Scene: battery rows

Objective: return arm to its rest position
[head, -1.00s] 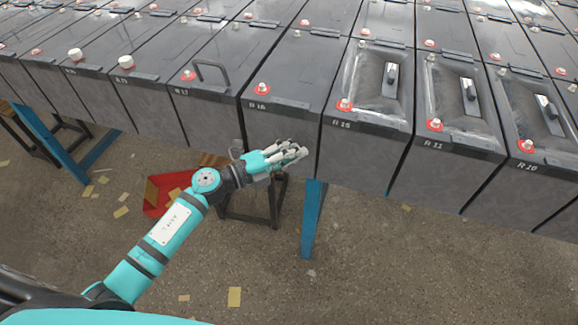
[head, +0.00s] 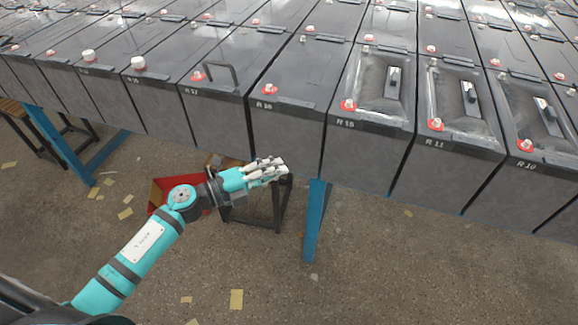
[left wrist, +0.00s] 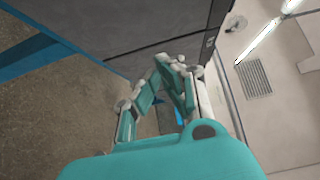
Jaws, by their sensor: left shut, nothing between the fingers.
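My left gripper (head: 268,171) is a teal and white hand. It is shut and empty, in front of and below the front edge of the battery row in the head view. In the left wrist view my left gripper (left wrist: 172,85) has its fingers closed together, with the dark side of a battery (left wrist: 150,28) beyond them. No contact with a battery shows. My right gripper is not in view.
Rows of grey batteries (head: 285,130) stand on a frame with blue legs (head: 316,220). Below are a red bin (head: 165,186) and a dark stool (head: 250,216) near my arm. Paper scraps lie on the floor (head: 400,270), which is open at the front.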

